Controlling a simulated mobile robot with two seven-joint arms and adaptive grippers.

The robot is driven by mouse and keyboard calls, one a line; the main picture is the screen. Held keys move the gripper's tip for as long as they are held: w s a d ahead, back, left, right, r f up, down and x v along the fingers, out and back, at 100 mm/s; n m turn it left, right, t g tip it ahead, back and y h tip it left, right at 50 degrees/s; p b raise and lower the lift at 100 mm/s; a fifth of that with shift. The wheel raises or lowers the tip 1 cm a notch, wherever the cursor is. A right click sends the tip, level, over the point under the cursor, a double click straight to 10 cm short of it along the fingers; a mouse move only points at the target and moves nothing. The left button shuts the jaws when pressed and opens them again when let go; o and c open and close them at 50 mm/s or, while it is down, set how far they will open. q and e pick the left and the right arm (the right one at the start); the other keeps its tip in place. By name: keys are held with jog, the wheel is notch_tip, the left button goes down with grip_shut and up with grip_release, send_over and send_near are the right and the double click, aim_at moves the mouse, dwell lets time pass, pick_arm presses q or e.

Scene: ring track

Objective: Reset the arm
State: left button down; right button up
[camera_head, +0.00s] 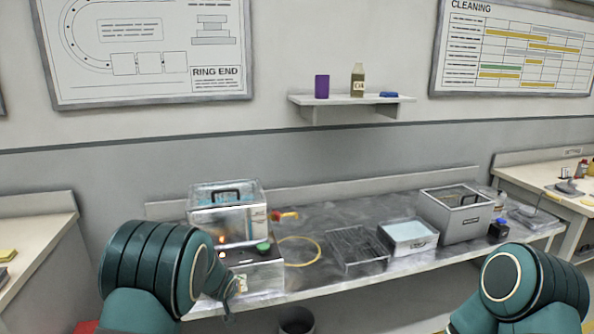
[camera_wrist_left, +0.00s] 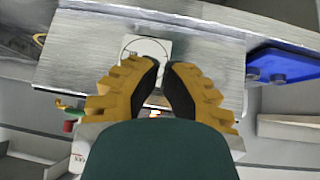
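My left arm (camera_head: 150,262) comes in at the lower left of the head view, raised in front of the bench, and its gripper is mostly hidden behind it. In the left wrist view the left gripper (camera_wrist_left: 162,66) shows two yellow fingers with black pads, slightly apart, with nothing held between them. They point over a metal surface (camera_wrist_left: 85,55). My right arm (camera_head: 530,285) is at the lower right of the head view, bent, and its gripper is out of sight.
The metal bench (camera_head: 325,215) holds a lidded glass-sided machine (camera_head: 228,212), a yellow ring (camera_head: 300,250), a wire rack (camera_head: 357,248), a tray (camera_head: 408,236) and a metal box (camera_head: 457,213). A wall shelf (camera_head: 350,101) holds a purple cup (camera_head: 321,86) and a bottle (camera_head: 357,80). A bin (camera_head: 297,322) stands below.

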pick_arm(q)
jog(key=s+d+f+g+h, duration=0.2)
jog(key=s+f, duration=0.5)
jog(key=s, duration=0.2)
jog(key=s+d+f+g+h, duration=0.1)
jog(key=s+d+f+g, duration=0.15)
jog(key=s+f, duration=0.6)
jog(key=s+d+h, duration=0.1)
jog(key=s+d, duration=0.2)
jog(key=s, duration=0.5)
jog(key=s+d+m+g+h, duration=0.1)
jog(key=s+d, duration=0.2)
jog(key=s, duration=0.6)
jog(key=shift+d, duration=0.2)
